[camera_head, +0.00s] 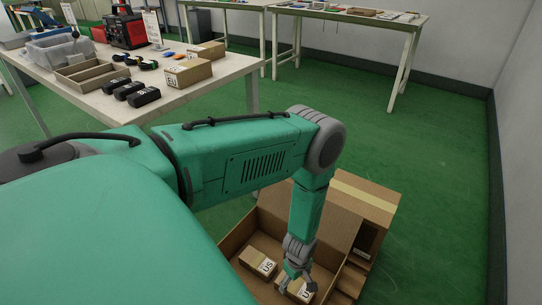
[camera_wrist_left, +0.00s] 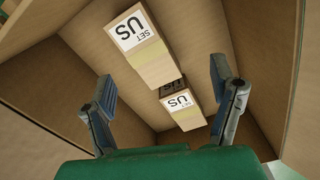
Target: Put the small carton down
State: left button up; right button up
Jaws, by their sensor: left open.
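Two small brown cartons with white "US" labels lie inside a large open cardboard box (camera_head: 238,240). In the head view one carton (camera_head: 257,262) is at the left and the other carton (camera_head: 303,292) is right below my left gripper (camera_head: 296,284), which partly covers it. In the left wrist view one carton (camera_wrist_left: 145,55) is at the top and the other (camera_wrist_left: 183,110) shows between the spread fingers. My left gripper (camera_wrist_left: 165,85) is open, with its fingers apart, and reaches down into the box. I cannot tell whether a finger touches a carton. My right gripper is not visible.
A table (camera_head: 185,85) at the back left holds cartons, black items, a clear bin and a red device. Green floor at the right is free.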

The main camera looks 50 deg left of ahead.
pick_arm(q)
jog(key=s+d+r+m, duration=0.1)
jog(key=s+r+m, duration=0.4)
jog(key=r+m, duration=0.1)
jog(key=s+d+r+m, duration=0.2)
jog(key=s+r+m, duration=0.4)
jog(key=r, duration=0.1)
jog(key=s+d+r+m, duration=0.2)
jog(key=s+r+m, duration=0.4)
jog(key=shift+s+r+m+t, duration=0.1)
jog(key=shift+r+m+t, duration=0.05)
jog(key=shift+m+t, duration=0.2)
